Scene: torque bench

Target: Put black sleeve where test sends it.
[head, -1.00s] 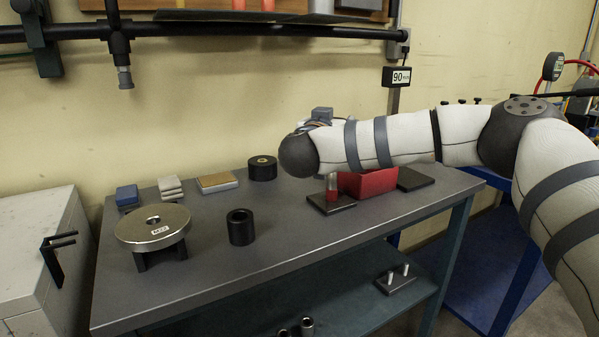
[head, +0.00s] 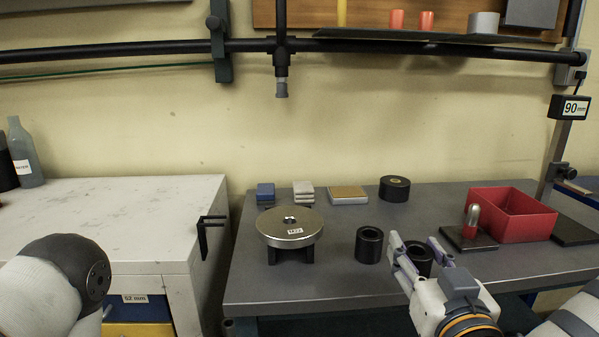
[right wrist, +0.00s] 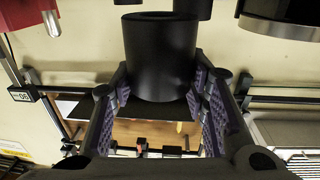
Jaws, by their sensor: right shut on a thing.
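My right gripper (head: 424,258) is shut on a black sleeve (head: 420,261), an open-topped hollow cylinder held between both fingers over the front part of the bench. In the right wrist view the black sleeve (right wrist: 160,60) sits between the finger pads (right wrist: 162,95). Whether its bottom touches the bench is hidden. A second black sleeve (head: 368,246) stands upright on the bench just left of the held one. My left gripper is out of view; only part of my left arm shows.
A round metal plate (head: 290,230) on a dark stand is at left on the bench (head: 330,282). Blue, pale and tan blocks line the back. At right are a red bin (head: 520,224), a base plate with an upright pin (head: 472,222) and a "90 mm" sign (head: 571,107).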

